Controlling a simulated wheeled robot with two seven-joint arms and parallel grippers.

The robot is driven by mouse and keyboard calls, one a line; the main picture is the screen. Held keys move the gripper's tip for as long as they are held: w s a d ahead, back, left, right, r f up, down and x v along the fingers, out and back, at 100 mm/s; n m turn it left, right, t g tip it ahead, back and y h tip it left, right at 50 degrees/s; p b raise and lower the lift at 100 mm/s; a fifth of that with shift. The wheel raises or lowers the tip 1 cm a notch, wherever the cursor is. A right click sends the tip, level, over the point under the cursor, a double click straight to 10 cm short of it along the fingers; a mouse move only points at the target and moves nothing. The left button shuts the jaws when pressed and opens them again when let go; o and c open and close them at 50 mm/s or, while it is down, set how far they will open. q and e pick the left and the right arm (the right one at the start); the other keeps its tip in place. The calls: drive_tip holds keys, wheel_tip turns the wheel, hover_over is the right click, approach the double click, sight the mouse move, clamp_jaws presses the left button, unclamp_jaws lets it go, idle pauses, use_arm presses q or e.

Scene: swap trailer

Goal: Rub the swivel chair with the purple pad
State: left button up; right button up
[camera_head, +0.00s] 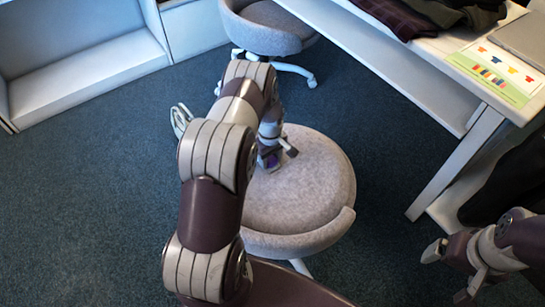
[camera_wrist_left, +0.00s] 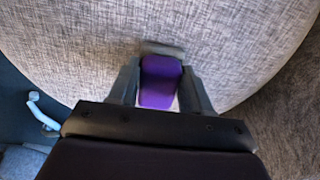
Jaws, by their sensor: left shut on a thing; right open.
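The swivel chair (camera_head: 308,185) has a round grey fabric seat and stands in the middle of the head view. Its seat fabric (camera_wrist_left: 80,45) fills most of the left wrist view. My left gripper (camera_head: 270,160) is over the seat, partly hidden by my own arm. It is shut on the purple pad (camera_wrist_left: 160,82), which sits between the two fingers at or just above the fabric; I cannot tell if it touches. My right gripper (camera_head: 445,275) is open and empty at the lower right, apart from the chair.
A second grey chair (camera_head: 268,28) stands behind. A white table (camera_head: 430,55) with dark folded clothes (camera_head: 430,12) and a printed sheet (camera_head: 497,72) is at the right. A white shelf unit (camera_head: 85,60) is at the upper left. The dark carpet (camera_head: 90,200) at left is clear.

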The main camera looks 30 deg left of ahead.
use_arm(q)
wheel_tip(320, 180, up, 4)
drive_tip(key=p, duration=0.2)
drive_tip(key=shift+s+a+p, duration=0.1)
drive_tip(key=shift+a+p, duration=0.05)
drive_tip(key=shift+p, duration=0.2)
drive_tip(key=shift+a+r+p, duration=0.1)
drive_tip(key=shift+r+p, duration=1.6)
drive_tip(key=shift+r, duration=0.35)
